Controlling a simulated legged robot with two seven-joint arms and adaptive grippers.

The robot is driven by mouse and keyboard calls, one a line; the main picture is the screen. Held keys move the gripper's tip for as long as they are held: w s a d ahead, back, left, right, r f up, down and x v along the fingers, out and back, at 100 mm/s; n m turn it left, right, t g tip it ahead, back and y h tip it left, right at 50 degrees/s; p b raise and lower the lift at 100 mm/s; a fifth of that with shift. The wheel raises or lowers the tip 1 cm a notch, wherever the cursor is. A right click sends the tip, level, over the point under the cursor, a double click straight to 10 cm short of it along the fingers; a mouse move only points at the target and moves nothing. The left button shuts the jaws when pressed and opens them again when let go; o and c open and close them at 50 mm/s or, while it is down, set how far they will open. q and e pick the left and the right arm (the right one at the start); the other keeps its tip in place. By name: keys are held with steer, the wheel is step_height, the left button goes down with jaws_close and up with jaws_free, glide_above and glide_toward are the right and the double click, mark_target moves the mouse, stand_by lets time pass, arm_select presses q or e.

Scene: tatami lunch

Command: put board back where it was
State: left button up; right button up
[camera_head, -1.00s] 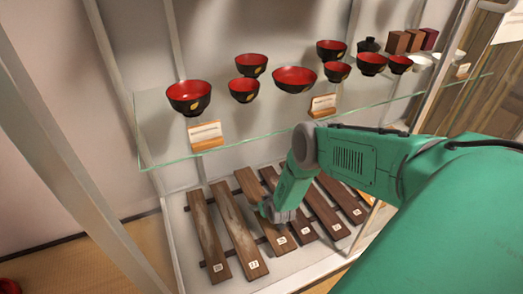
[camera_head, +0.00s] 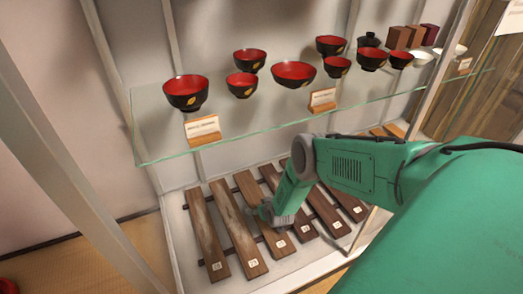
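Several dark wooden boards with small white number tags lie side by side on crossbars in the bottom of a display case. The leftmost board (camera_head: 206,232) and the second board (camera_head: 237,232) are fully in view. My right gripper (camera_head: 268,214) is low over the third board (camera_head: 250,190), its green arm coming in from the right and hiding parts of the middle boards. The rightmost board (camera_head: 350,203) shows beyond the arm. The fingers are small and partly hidden, so I cannot tell whether they hold a board. My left gripper is out of view.
A glass shelf (camera_head: 150,150) above the boards holds several red and black bowls (camera_head: 186,92), label cards (camera_head: 203,129) and brown boxes (camera_head: 398,38). The case's frame post (camera_head: 50,150) stands at the left.

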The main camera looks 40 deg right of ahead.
steer(key=shift+w+a+r, duration=0.1)
steer(key=shift+r, duration=0.3)
steer(key=p+v, duration=0.7)
steer(key=v, duration=0.5)
steer(key=s+a+r+n+g+y, duration=0.1)
steer(key=s+a+r+g+y, duration=0.1)
steer(key=s+a+r, duration=0.45)
steer(key=s+a+r+n+g+y, duration=0.2)
steer(key=s+a, duration=0.2)
steer(key=a, duration=0.5)
steer(key=s+r+n+g+h, duration=0.1)
steer(key=s+r+g, duration=0.3)
steer(key=s+r, duration=0.7)
steer(key=s, duration=0.3)
steer(key=shift+s+d+r, duration=0.15)
steer(key=shift+s+d, duration=0.1)
steer(key=shift+d, duration=0.1)
steer(key=shift+r, duration=0.1)
